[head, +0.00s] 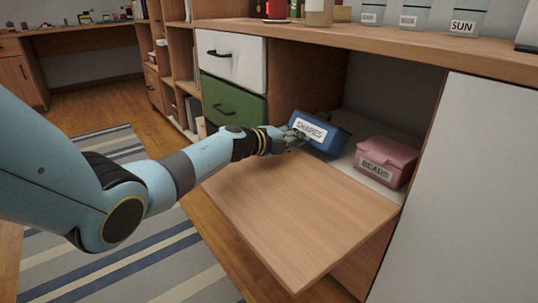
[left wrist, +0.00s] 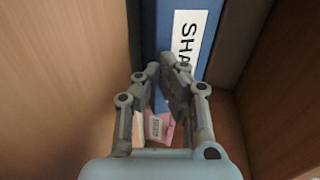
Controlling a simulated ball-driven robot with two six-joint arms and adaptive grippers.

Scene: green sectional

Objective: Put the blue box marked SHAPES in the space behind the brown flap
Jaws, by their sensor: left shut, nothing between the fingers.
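The blue box marked SHAPES (head: 335,138) is at the left part of the cupboard space (head: 372,98) behind the lowered brown flap (head: 300,215). It looks slightly tilted, and I cannot tell how its underside rests. In the left wrist view the blue box (left wrist: 170,35) shows its white label just beyond my fingers. My left gripper (head: 299,136) is at the box's front left side, shut and empty; whether it touches the box is unclear. The left gripper's fingers (left wrist: 172,85) also show in the wrist view. My right gripper is out of view.
A pink BEADS box (head: 386,162) stands in the same space, right of the blue box. White (head: 232,58) and green (head: 234,97) drawers are on the left, a white door (head: 465,190) on the right. The countertop (head: 390,40) lies above the opening.

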